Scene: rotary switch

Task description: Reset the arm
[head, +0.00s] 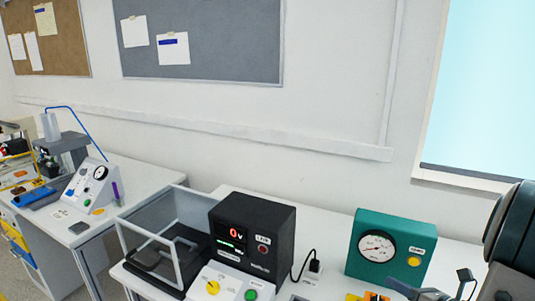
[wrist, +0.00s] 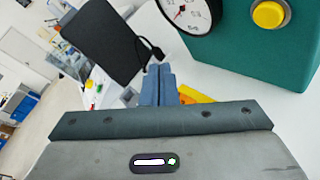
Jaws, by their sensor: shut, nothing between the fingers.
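My gripper (wrist: 158,72) shows in the wrist view with its two blue-grey fingers together and nothing between them. It is in front of the teal gauge box (wrist: 270,55) and clear of it. My dark arm fills the right edge of the head view. The white switch panel (head: 231,277) with a yellow rotary knob (head: 213,287) and a green button (head: 251,294) is at the bottom of the head view, away from my arm. Behind it stands the black meter box (head: 268,225), its display showing 0 V.
The teal gauge box (head: 386,250) with a dial and yellow button stands on the white bench, left of my arm. A clear-walled tray (head: 165,235) is left of the meter. A black cable (head: 303,262) lies between meter and gauge. A yellow item (wrist: 195,95) shows beyond my fingers.

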